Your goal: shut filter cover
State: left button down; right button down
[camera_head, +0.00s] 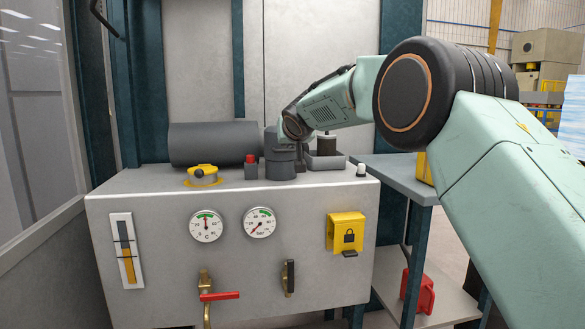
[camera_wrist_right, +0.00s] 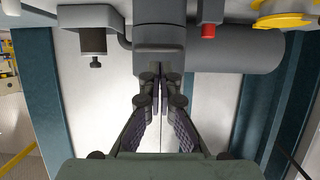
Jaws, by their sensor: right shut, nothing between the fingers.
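A dark grey cylindrical filter housing (camera_head: 280,165) stands on top of the grey cabinet. Its wider upper part, which looks like the filter cover (camera_head: 279,138), is partly hidden by my right wrist; I cannot tell whether it is fully closed. In the right wrist view, which is upside down, the cover (camera_wrist_right: 165,60) is at top centre. My right gripper (camera_wrist_right: 161,76) is shut and empty, with its tips at or very near the cover; contact is unclear. The head view hides this gripper behind my wrist. My left gripper is not in view.
Left of the housing are a red button (camera_head: 251,160), a yellow cap (camera_head: 202,175) and a large dark cylinder (camera_head: 213,144). Gauges (camera_head: 259,222) and a red-handled valve (camera_head: 218,296) are on the front.

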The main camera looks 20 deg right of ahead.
jog(key=s+a+f+b, duration=0.1)
jog(key=s+f+b, duration=0.2)
jog(key=s+b, duration=0.2)
jog(key=shift+s+a+f+b, duration=0.3)
jog(key=shift+s+a+f, duration=0.1)
jog(key=shift+s, duration=0.5)
